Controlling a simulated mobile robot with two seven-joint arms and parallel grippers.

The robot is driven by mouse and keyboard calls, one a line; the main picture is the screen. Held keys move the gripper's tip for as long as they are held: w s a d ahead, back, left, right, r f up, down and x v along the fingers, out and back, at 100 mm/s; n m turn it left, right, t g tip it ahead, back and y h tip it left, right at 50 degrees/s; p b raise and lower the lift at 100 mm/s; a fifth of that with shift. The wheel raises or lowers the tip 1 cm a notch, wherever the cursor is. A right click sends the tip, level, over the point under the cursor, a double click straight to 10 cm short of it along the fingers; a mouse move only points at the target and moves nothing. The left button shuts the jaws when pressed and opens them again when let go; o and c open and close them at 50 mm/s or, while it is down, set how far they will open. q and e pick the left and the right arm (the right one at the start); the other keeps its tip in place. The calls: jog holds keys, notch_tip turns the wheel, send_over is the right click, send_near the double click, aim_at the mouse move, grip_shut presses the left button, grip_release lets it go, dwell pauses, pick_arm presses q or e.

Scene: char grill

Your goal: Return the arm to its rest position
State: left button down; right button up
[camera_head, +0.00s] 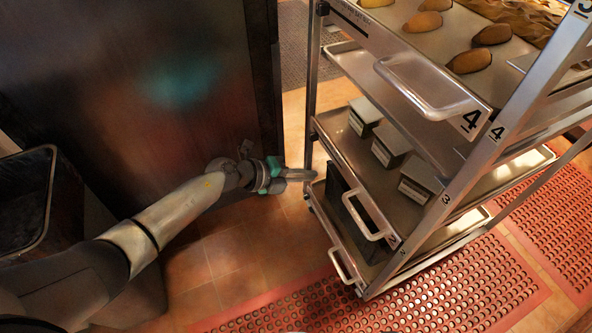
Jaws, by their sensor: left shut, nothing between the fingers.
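My left arm comes in from the lower left and reaches to the middle of the view. My left gripper (299,174) is at its end, with teal parts at its base, and its fingers are closed with nothing between them. The fingertips point right, close to the left post of the metal rack; I cannot tell whether they touch it. My right gripper is not in view.
A metal tray rack (524,91) stands at right. Its trays hold brown loaves (469,61) on top and several small boxes (389,147) below. A dark cabinet (140,75) and a black bin (50,205) are at left. Red perforated mats (440,300) lie on the tiled floor.

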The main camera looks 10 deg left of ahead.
pick_arm(q)
jog(key=shift+p+v, duration=0.55)
jog(key=shift+v, duration=1)
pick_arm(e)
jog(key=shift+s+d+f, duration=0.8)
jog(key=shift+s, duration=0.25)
pick_arm(q)
jog(key=s+a+f+n+t+y+p, duration=0.1)
jog(key=s+a+f+n+y, duration=0.3)
jog(key=s+a+f+n, duration=0.4)
jog(key=s+a+f+n+t+y+p, duration=0.1)
jog(key=s+a+f+n+y, duration=0.35)
jog(key=f+n, duration=0.6)
jog(key=s+a+f+n+g+y, duration=0.1)
jog(key=s+f+n+g, duration=0.2)
jog(key=s, duration=0.9)
jog(key=s+a+f+n+g+y+p, duration=0.1)
jog(key=s+f+n, duration=0.4)
jog(key=s, duration=0.7)
jog(key=a+f+g, duration=0.1)
jog(key=g, duration=0.1)
jog(key=shift+s+f+g, duration=0.2)
jog(key=shift+f+g, duration=0.05)
jog(key=shift+g, duration=0.05)
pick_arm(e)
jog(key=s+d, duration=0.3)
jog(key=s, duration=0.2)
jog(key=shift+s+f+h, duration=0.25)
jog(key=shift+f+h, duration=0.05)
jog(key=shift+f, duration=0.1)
